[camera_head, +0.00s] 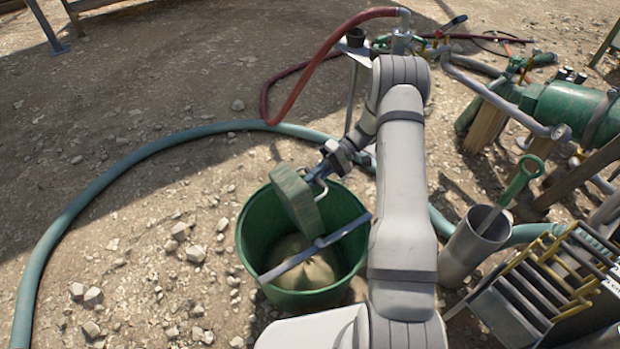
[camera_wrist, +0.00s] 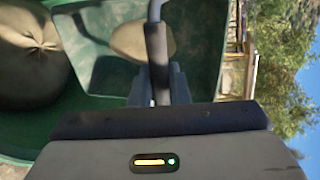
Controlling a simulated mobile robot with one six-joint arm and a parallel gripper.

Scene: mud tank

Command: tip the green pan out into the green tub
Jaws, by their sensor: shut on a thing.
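The green pan (camera_head: 297,202) hangs over the green tub (camera_head: 251,232), turned steeply onto its side. My gripper (camera_head: 318,175) is shut on the pan's handle, above the tub's far side. In the wrist view the dark handle grip (camera_wrist: 157,55) stands between the fingers, with the pan's green wall (camera_wrist: 105,75) behind it. A pale tan rounded lump (camera_wrist: 143,40) shows against the pan; I cannot tell whether it lies inside it. A tan sack-like lump (camera_head: 308,268) lies in the tub and also shows at the wrist view's left (camera_wrist: 28,50).
A grey flat bar (camera_head: 318,247) lies across the tub's rim. A grey cylinder (camera_head: 465,250) with a green-handled tool (camera_head: 522,178) and a yellow-and-black rack (camera_head: 560,275) stand at right. A teal hose (camera_head: 95,190) curves over stony ground. The ground at left is mostly open.

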